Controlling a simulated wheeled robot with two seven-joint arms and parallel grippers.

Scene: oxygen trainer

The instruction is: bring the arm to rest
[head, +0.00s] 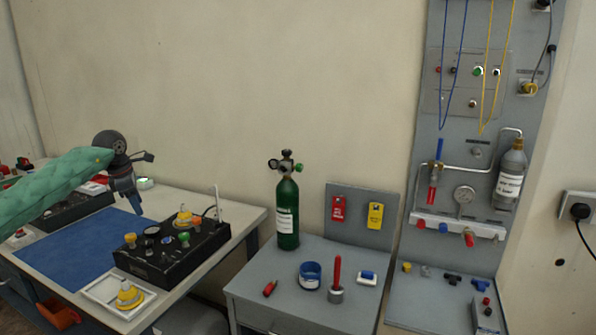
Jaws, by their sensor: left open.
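My left arm, in a green sleeve, comes in from the left edge. My left gripper (133,203) points down above the blue mat (80,252) on the left table. It is open and I see nothing between its fingers. It is apart from the black control box (165,262) to its right. My right gripper is not in view.
The left table also bears a white tray (98,297) with a yellow-topped part. A grey panel (425,160) with gauge and bottle stands at right.

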